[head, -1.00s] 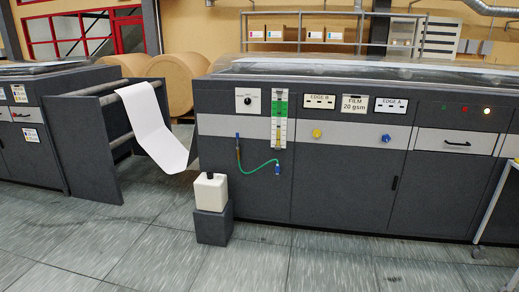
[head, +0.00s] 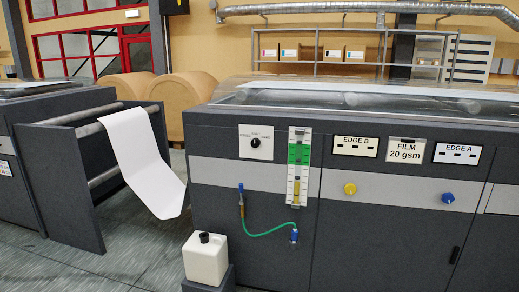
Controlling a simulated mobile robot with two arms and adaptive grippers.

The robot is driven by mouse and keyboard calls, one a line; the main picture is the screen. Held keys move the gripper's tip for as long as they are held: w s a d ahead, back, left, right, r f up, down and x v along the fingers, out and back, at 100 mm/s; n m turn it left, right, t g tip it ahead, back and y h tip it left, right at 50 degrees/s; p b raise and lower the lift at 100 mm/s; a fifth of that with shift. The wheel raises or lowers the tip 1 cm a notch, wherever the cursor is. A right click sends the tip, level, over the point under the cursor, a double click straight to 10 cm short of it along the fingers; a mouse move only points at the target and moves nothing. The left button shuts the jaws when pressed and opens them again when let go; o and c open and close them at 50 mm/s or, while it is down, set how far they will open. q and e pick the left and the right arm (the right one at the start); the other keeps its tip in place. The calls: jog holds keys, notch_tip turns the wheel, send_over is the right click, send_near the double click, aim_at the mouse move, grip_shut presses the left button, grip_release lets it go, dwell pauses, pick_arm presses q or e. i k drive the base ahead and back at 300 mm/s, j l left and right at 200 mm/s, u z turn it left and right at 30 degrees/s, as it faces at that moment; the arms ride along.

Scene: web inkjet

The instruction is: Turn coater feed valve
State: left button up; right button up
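The coater is a dark grey cabinet (head: 385,235) with a light grey band across its front. A white plate with a black rotary knob (head: 255,142) and printed position labels sits at its upper left; the small lettering is hard to read. Beside it is a vertical gauge (head: 298,165) with a green zone and a yellow column low down. Right of it are a yellow knob (head: 349,189) under the "EDGE B" panel (head: 355,146) and a blue knob (head: 447,198) under "EDGE A" (head: 457,153). Which one is the feed valve is not marked. Neither gripper is in view.
A green hose (head: 265,232) hangs on the cabinet front. A white jug with a black cap (head: 205,259) stands on a dark block before it. A paper web (head: 145,165) hangs between rollers at left. Floor (head: 130,260) shows at lower left.

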aim_at(255, 143)
jog(key=i+j+z, duration=0.1)
jog(key=i+j, duration=0.25)
jog(key=i+j+z, duration=0.1)
jog(key=i+j, duration=0.2)
jog(key=j, duration=0.15)
jog(key=i+j+z, duration=0.1)
jog(key=i+j, duration=0.2)
jog(key=j, duration=0.15)
jog(key=i+j, duration=0.25)
jog(key=j, duration=0.2)
jog(key=z, duration=0.05)
